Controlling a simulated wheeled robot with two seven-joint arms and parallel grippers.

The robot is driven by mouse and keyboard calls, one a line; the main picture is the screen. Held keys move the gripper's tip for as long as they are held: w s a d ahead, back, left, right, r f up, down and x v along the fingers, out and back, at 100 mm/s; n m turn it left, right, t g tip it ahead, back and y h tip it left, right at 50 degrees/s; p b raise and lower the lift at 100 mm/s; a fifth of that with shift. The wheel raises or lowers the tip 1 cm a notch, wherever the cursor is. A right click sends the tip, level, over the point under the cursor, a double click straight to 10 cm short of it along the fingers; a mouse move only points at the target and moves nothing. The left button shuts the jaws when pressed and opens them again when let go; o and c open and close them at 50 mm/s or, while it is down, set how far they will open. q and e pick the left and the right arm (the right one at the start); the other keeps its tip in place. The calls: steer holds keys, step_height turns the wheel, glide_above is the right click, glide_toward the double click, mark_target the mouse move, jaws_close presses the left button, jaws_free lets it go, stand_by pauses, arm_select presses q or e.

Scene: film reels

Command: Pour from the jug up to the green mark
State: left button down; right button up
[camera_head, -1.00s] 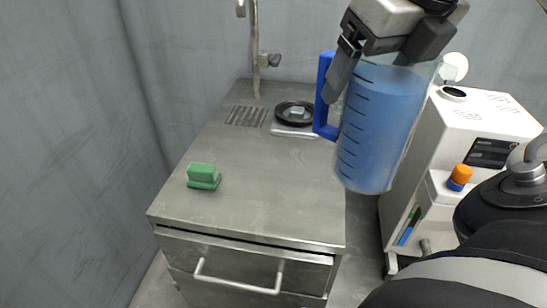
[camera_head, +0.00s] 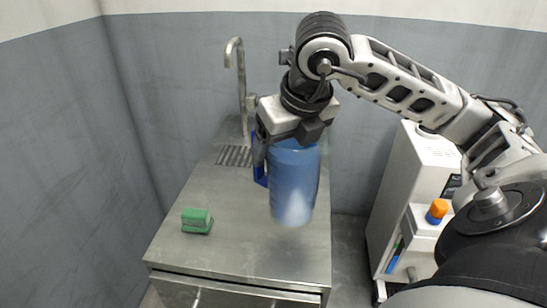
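The jug (camera_head: 293,190) is clear, filled with blue liquid, and has a blue handle (camera_head: 260,173) on its left side. My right gripper (camera_head: 289,132), on the arm from the right, is shut on the jug near its top. The jug hangs nearly upright in front of the steel counter; I cannot tell how far it is above the top. The liquid reaches high in the jug. No green mark and no receiving vessel can be made out. My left gripper is not in view.
A green block (camera_head: 197,220) lies on the left of the steel counter (camera_head: 230,250). A tap (camera_head: 240,80) and drain grate (camera_head: 235,156) are at its back. A white machine (camera_head: 405,190) with an orange-capped item (camera_head: 437,210) stands right.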

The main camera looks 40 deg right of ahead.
steer(key=w+f, duration=0.2)
steer(key=f, duration=0.1)
steer(key=shift+w, duration=0.35)
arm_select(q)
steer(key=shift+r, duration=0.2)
arm_select(e)
steer(key=f, duration=0.3)
steer(key=shift+w, duration=0.2)
steer(key=shift+f+b, duration=0.25)
steer(key=shift+b, duration=0.25)
steer(key=o, duration=2)
arm_select(q)
steer(key=p, duration=0.3)
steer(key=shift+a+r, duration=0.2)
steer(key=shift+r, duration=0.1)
arm_select(e)
steer(key=v, duration=1.6)
steer(key=shift+s+a, duration=0.15)
steer(key=shift+s, duration=0.15)
